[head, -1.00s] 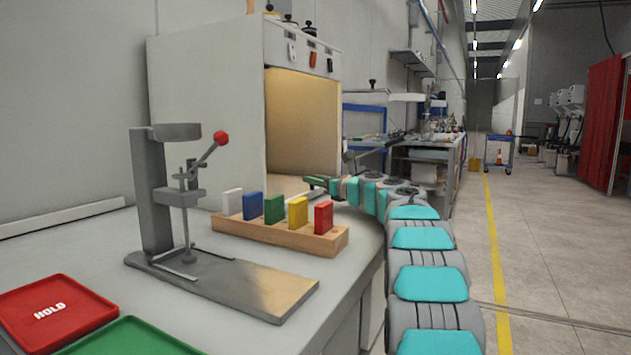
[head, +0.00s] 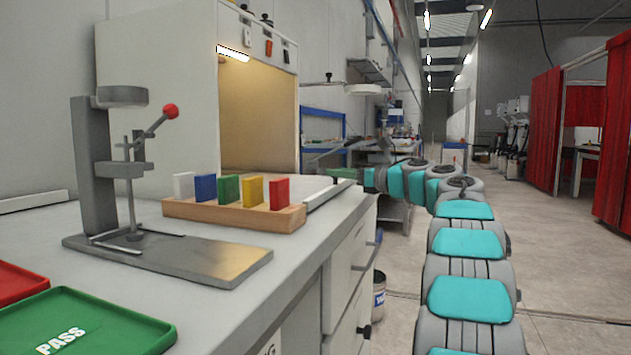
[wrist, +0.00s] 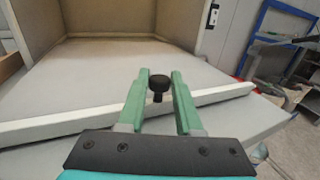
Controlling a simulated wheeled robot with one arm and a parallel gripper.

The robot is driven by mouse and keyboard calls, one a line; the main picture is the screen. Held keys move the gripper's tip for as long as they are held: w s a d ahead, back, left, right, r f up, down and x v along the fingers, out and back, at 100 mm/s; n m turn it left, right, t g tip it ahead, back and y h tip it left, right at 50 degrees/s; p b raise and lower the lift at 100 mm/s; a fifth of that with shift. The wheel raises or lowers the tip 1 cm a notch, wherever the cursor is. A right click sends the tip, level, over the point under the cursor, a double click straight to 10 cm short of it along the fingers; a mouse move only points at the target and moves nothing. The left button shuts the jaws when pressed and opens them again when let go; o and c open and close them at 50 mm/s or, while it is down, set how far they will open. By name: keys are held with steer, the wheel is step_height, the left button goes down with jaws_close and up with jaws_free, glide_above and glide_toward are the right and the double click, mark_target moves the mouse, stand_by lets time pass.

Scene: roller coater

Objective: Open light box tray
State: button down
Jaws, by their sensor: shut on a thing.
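The light box (head: 160,90) is a tall pale cabinet with a lit, cream interior, standing on the bench at left centre. Its light tray (head: 328,193) juts out at the bench edge, past the row of blocks. In the wrist view the tray (wrist: 100,75) is a flat grey panel with a white front lip, running back into the box. A round black knob (wrist: 158,83) stands at the tray front. My gripper (wrist: 160,80) has green fingers on both sides of the knob, shut on it. In the head view my gripper (head: 340,174) is small and partly hidden.
A wooden rack (head: 230,214) holds several coloured blocks beside the tray. A grey press stand (head: 125,180) with a red knob stands nearer. A green PASS tray (head: 90,325) and a red tray (head: 15,283) lie front left. The floor at right (head: 580,270) is clear.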

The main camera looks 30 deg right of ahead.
steer(key=shift+s+d+f, duration=0.1)
steer(key=shift+s+d, duration=0.75)
steer(key=shift+s, duration=0.3)
steer(key=c, duration=0.6)
jaws_free()
steer(key=b+v, duration=0.1)
steer(key=v, duration=0.6)
steer(key=shift+s+d, duration=0.15)
steer(key=shift+s, duration=0.2)
steer(key=shift+s, duration=0.1)
